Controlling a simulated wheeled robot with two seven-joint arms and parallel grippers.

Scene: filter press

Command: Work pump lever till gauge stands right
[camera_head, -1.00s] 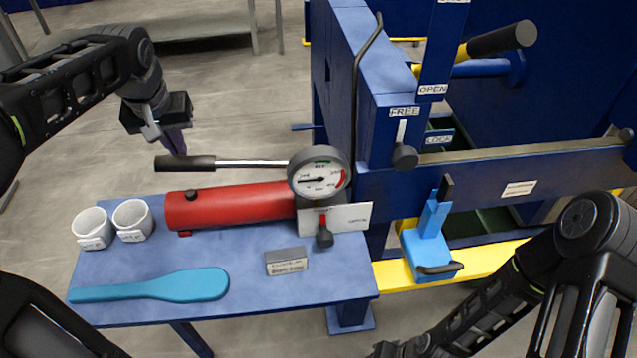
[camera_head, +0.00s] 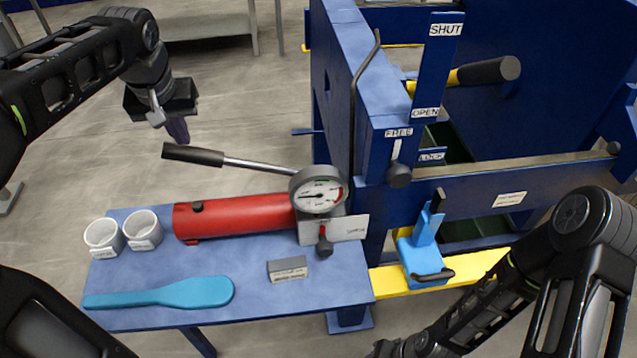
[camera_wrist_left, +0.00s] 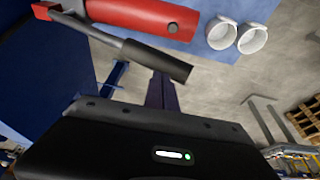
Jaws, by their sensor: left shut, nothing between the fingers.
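The pump is a red cylinder (camera_head: 240,215) on the blue bench. Its lever, a steel rod with a black grip (camera_head: 193,154), slopes up to the left. The round gauge (camera_head: 318,190) sits at the pump's right end, with a green mark at top and a red one at right. Its needle points left. My left gripper (camera_head: 178,131) is shut and empty, right at the lever's grip. In the left wrist view the purple fingers (camera_wrist_left: 160,92) are close to the grip (camera_wrist_left: 156,60); I cannot tell whether they touch.
Two white cups (camera_head: 142,230), a teal paddle (camera_head: 170,293) and a grey block (camera_head: 288,268) lie on the bench (camera_head: 230,268). A small valve knob (camera_head: 324,246) is below the gauge. The blue press frame (camera_head: 385,100) stands to the right. Floor is free left of the lever.

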